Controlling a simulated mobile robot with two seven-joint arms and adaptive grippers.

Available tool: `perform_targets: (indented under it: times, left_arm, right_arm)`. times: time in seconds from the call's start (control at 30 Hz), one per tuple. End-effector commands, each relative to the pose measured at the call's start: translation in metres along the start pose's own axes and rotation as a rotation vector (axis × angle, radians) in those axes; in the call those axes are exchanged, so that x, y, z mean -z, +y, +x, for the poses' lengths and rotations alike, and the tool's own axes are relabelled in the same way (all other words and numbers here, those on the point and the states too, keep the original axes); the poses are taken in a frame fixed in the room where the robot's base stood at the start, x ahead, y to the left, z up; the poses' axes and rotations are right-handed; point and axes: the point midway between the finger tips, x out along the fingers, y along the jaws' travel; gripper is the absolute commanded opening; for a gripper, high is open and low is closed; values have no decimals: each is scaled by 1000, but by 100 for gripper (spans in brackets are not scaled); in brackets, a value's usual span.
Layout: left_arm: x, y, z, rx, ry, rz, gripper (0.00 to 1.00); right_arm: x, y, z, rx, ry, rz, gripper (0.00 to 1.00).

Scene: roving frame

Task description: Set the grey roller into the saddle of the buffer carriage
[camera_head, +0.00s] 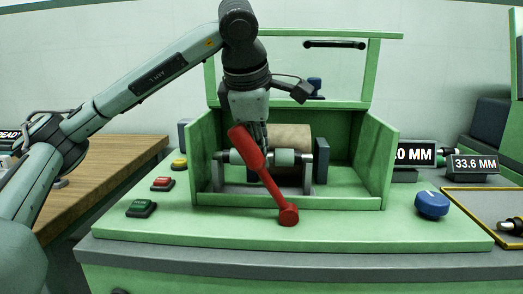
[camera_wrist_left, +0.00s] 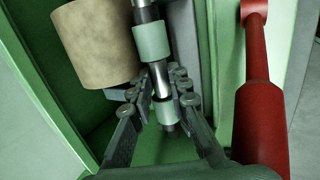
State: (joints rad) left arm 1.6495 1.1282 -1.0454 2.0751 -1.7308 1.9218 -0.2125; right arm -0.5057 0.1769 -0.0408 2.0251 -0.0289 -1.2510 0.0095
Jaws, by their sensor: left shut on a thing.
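The grey roller (camera_head: 283,157), a metal shaft with pale green-grey sleeves, lies level across the front of the green machine housing. It also shows in the left wrist view (camera_wrist_left: 152,42). My left gripper (camera_head: 262,146) comes down from above, and its fingers (camera_wrist_left: 158,88) are shut on the shaft between two sleeves. Grey upright supports, one at the left (camera_head: 217,175) and one at the right (camera_head: 307,174), stand near the roller's ends. I cannot tell whether the shaft rests in them, or which part is the saddle. The red lever partly hides the grip. My right gripper is out of view.
The red lever (camera_head: 270,185) slants close in front of my left gripper. A large tan roll (camera_head: 290,133) lies behind the roller. Green side walls (camera_head: 377,160) enclose the bay. Buttons (camera_head: 141,208), a blue knob (camera_head: 432,204) and a tray (camera_head: 470,218) sit outside it.

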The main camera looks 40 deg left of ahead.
Motion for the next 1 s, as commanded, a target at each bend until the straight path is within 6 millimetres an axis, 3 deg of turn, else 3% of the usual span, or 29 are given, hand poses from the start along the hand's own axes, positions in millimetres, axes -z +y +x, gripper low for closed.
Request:
perform_targets:
  times: [0.13,0.17,0.33,0.57,0.8,1.0]
  left_arm:
    - [0,0,0,2,1,1,0]
    - [0,-1,0,2,1,1,20]
    - [0,-1,1,2,2,1,41]
    - [0,-1,1,3,2,2,42]
    - [0,-2,2,5,3,3,70]
    - [0,-2,2,6,4,5,70]
  right_arm:
    - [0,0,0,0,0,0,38]
    - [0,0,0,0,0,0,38]
    - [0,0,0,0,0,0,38]
    - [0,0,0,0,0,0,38]
    - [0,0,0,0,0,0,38]
    - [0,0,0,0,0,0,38]
